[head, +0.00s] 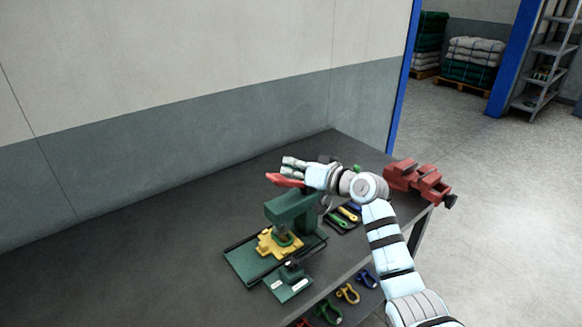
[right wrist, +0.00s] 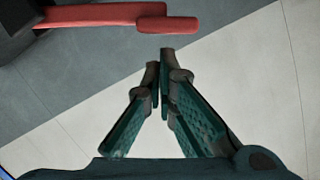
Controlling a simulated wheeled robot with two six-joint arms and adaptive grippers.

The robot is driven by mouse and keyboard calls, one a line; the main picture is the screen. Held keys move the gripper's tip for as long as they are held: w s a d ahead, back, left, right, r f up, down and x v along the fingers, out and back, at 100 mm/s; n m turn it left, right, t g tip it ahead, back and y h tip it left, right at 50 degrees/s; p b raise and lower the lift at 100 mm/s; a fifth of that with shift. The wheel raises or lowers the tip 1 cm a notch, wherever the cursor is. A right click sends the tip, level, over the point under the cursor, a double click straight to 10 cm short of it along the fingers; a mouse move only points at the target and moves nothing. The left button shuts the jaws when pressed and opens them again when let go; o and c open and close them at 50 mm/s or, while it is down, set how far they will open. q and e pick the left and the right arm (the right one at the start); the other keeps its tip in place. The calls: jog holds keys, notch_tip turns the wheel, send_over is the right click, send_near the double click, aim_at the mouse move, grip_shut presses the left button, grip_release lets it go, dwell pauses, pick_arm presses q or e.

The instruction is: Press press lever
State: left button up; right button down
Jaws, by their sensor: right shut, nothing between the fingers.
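The press (head: 291,207) is a green machine on the dark workbench, with a yellow part (head: 279,243) under its head. Its red press lever (head: 285,180) sticks out to the left at the top. In the right wrist view the red lever (right wrist: 110,18) runs across the upper left, and its thicker grip end lies just beyond my fingertips. My right gripper (head: 290,164) is at the lever, slightly above it in the head view. In the right wrist view its fingers (right wrist: 160,60) are shut and empty, with a small gap seen to the lever. My left gripper is not in view.
The workbench (head: 150,260) is clear on the left. A red vise (head: 418,181) sits at the right edge. Coloured shackles (head: 347,292) lie on a lower shelf.

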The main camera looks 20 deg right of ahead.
aim_at(275, 174)
jog(key=shift+a+f, duration=0.1)
jog(key=shift+f, duration=0.25)
jog(key=shift+a, duration=0.15)
jog(key=shift+s+a+f+n, duration=0.1)
jog(key=shift+a+f+n, duration=0.05)
jog(key=shift+f+n, duration=0.15)
jog(key=shift+s+a+f+n+h, duration=0.2)
jog(key=shift+a+f+n+h, duration=0.1)
jog(key=shift+a+f+n, duration=0.25)
jog(key=shift+s+a+f+n+h+b, duration=0.15)
jog(key=shift+a+f+n+h+b, duration=0.15)
jog(key=shift+f+n, duration=0.2)
jog(key=shift+s+a+f+n+h+b, duration=0.15)
jog(key=shift+a+f+n, duration=0.2)
jog(key=shift+f, duration=0.25)
jog(key=shift+s+a+f, duration=0.1)
jog(key=shift+a+f, duration=0.15)
jog(key=shift+f, duration=0.4)
jog(key=shift+r, duration=0.1)
